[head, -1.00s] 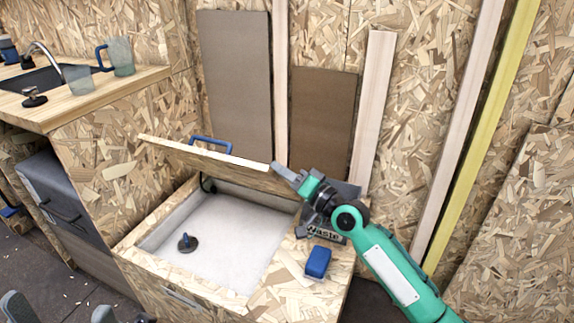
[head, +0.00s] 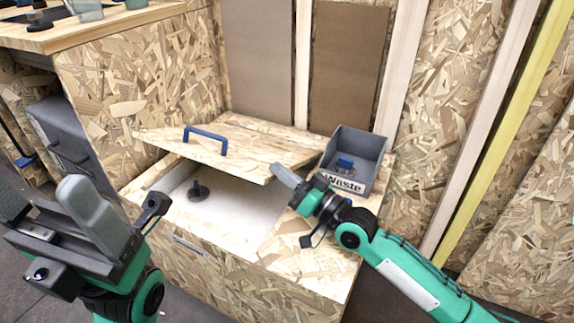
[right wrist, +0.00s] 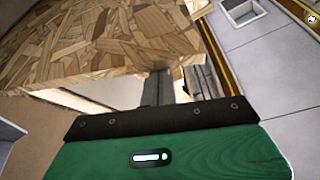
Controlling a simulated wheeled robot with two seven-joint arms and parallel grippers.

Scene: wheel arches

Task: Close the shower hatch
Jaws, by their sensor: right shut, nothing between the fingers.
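The shower hatch lid (head: 250,146), a wood-chip panel with a blue handle (head: 205,139), is partly lowered. Its near edge stands above the white shower basin (head: 235,205), which still shows beneath. My right gripper (head: 284,176) is shut and empty, its fingertips at the lid's near right corner; I cannot tell whether they touch. The right wrist view shows the lid (right wrist: 110,45) close beyond the fingers (right wrist: 158,88). My left gripper (head: 55,208) is open and empty at the lower left, nearer the camera than the box.
A grey waste bin (head: 372,153) with a blue item inside stands right of the lid, close to my right gripper. A dark drain plug (head: 198,190) stands in the basin. The counter (head: 95,28) is at the upper left; walls close off the back.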

